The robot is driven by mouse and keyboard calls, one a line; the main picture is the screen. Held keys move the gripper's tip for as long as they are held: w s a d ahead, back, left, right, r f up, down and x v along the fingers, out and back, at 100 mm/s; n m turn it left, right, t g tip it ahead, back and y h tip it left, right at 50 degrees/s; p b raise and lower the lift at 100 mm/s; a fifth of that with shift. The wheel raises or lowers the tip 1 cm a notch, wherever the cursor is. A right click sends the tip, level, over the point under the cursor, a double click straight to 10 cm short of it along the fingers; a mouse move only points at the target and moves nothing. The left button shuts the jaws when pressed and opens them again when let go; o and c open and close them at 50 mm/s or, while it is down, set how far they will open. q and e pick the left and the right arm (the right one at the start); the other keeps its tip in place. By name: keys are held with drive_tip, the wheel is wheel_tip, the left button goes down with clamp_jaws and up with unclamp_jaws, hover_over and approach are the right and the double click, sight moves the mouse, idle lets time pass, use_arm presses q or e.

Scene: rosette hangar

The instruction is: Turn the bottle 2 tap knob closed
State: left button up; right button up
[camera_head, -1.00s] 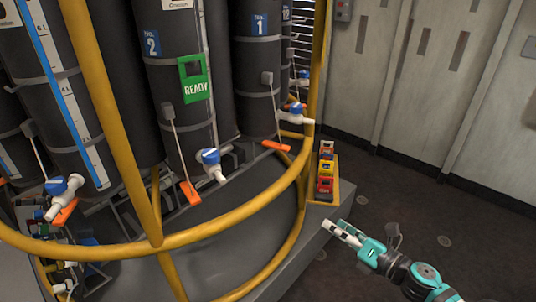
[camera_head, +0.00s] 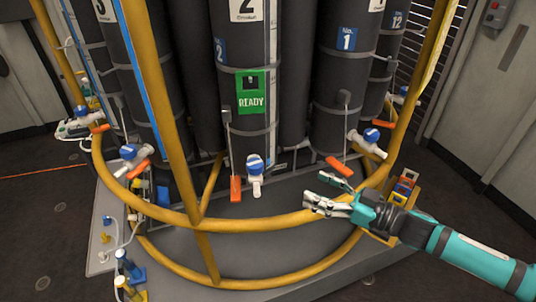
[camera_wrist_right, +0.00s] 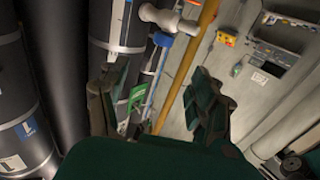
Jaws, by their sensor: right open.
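Bottle 2 (camera_head: 247,50) is a tall black cylinder in the middle of the head view, with a green READY tag (camera_head: 250,92). Its tap (camera_head: 256,187) is white with a blue knob (camera_head: 254,162), low on the bottle. An orange tag (camera_head: 235,189) hangs beside the tap. My right gripper (camera_head: 320,192) is open and empty, to the right of this tap and apart from it, overlapping the yellow rail in the picture. In the right wrist view its spread fingers (camera_wrist_right: 160,98) frame a green tag (camera_wrist_right: 137,97). My left gripper is out of view.
A curved yellow rail (camera_head: 265,221) runs in front of the bottles. Bottle 1 (camera_head: 345,70) has its own blue-knobbed tap (camera_head: 371,136) above my right gripper. A yellow caddy (camera_head: 404,188) stands behind my right arm. Another tap (camera_head: 129,153) is at the left.

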drive_tip(key=p, duration=0.2)
approach(259, 165)
drive_tip(key=p+x, duration=0.2)
drive_tip(key=x, duration=0.8)
drive_tip(key=shift+x, duration=0.75)
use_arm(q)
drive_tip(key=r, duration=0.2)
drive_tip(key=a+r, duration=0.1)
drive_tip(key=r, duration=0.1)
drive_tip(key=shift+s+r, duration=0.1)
use_arm(e)
drive_tip(key=shift+w+f, duration=0.1)
drive_tip(key=shift+w, duration=0.05)
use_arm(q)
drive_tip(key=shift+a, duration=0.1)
